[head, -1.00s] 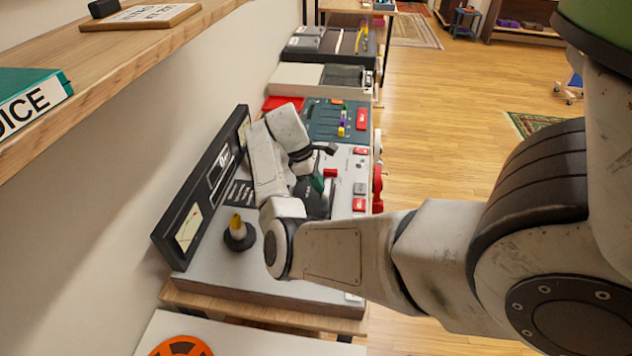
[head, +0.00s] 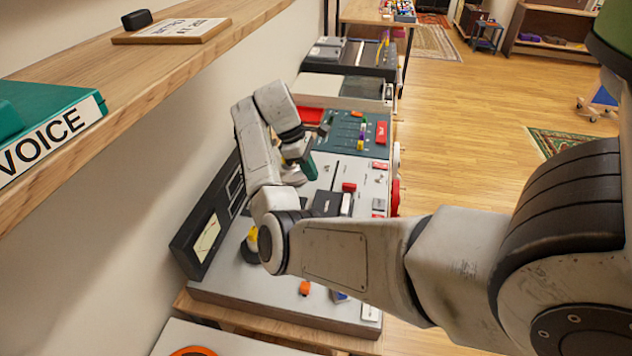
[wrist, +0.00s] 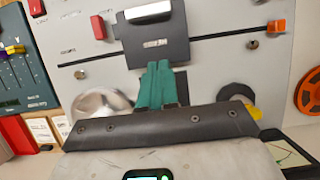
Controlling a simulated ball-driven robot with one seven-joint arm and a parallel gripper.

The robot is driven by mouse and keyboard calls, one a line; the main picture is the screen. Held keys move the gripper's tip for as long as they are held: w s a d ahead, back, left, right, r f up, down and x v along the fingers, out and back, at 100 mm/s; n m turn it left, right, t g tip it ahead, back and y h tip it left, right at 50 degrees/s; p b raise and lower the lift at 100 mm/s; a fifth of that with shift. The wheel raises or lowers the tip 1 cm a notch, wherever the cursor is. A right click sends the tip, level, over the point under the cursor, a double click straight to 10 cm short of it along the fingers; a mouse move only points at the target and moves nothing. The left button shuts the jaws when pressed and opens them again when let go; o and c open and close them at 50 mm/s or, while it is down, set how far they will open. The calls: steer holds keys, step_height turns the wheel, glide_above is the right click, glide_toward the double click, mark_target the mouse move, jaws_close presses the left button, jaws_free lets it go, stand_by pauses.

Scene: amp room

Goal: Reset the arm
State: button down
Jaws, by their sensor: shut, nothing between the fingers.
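My arm reaches from the right over the grey tape console (head: 225,285). My gripper (head: 309,168) has green fingers and hangs above the console, close to its black block (head: 327,203). In the wrist view my gripper (wrist: 156,72) has its green fingers together, with nothing between them. The black block (wrist: 155,38) with silver labels lies just beyond the fingertips there. A round silver disc (wrist: 100,107) and a dark disc (wrist: 236,92) lie either side, partly hidden by the gripper body. My forearm hides part of the console in the head view.
A wooden shelf (head: 150,85) with a green VOICE box (head: 50,125) runs along the wall at the left. A meter panel (head: 205,238) stands at the console's back. A teal mixer (head: 350,135) lies beyond. Open wooden floor (head: 470,130) is at the right.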

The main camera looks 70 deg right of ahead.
steer(key=shift+w+r, duration=0.15)
steer(key=shift+r, duration=0.1)
steer(key=w+a+f+m+t+h, duration=0.1)
steer(key=a+f+t+h, duration=0.2)
steer(key=a, duration=0.4)
steer(key=w+a+f+t+h, duration=0.1)
steer(key=w+a+f+t, duration=0.1)
steer(key=a+f, duration=0.4)
steer(key=s+a+r+t+y, duration=0.1)
steer(key=s+a+t+y, duration=0.1)
steer(key=a, duration=1)
steer(key=s+a+r+t+y, duration=0.1)
steer(key=s+a+t+y, duration=0.15)
steer(key=a, duration=0.95)
steer(key=s+d+f+g, duration=0.2)
steer(key=s+f+g, duration=0.2)
steer(key=s, duration=0.6)
step_height(320, 180, down, 2)
steer(key=shift+s+f+m, duration=0.15)
steer(key=shift+m, duration=0.15)
steer(key=shift+d, duration=0.1)
